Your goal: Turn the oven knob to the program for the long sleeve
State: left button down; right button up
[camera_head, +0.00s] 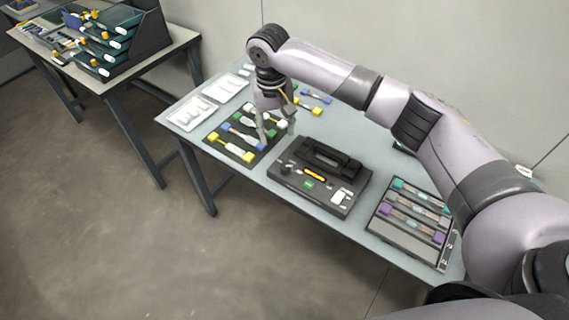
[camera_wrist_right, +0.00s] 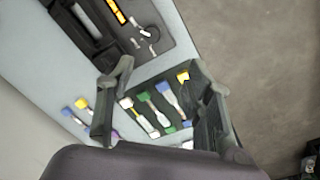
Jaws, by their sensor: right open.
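The dark oven (camera_head: 348,172) sits on the light table in the head view, with a long raised lid at its back. Its small dark round knob (camera_head: 285,169) is on the left of the top face, beside a yellow bar and a green patch. The knob's pointer is too small to read. My right gripper (camera_head: 278,134) is open and empty, above the edge of the mat to the left of the oven, apart from the knob. In the right wrist view its fingers (camera_wrist_right: 168,76) are spread, with the oven (camera_wrist_right: 82,34) at the upper left. My left gripper is out of view.
A dark mat (camera_head: 212,139) with several coloured-ended pieces lies below and left of my right gripper. White trays (camera_head: 193,114) are at the left. A rack (camera_head: 385,236) of coloured-ended pieces lies right of the oven. A second table (camera_head: 150,62) with green bins stands behind left.

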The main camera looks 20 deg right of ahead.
aim_at(285, 166)
jog(key=f, duration=0.5)
jog(key=d+f+p, duration=0.1)
jog(key=f, duration=0.4)
jog(key=d+f+p, duration=0.1)
jog(key=f, duration=0.4)
jog(key=shift+d+f, duration=0.1)
jog(key=shift+f, duration=0.1)
jog(key=shift+c, duration=0.4)
grip_shut()
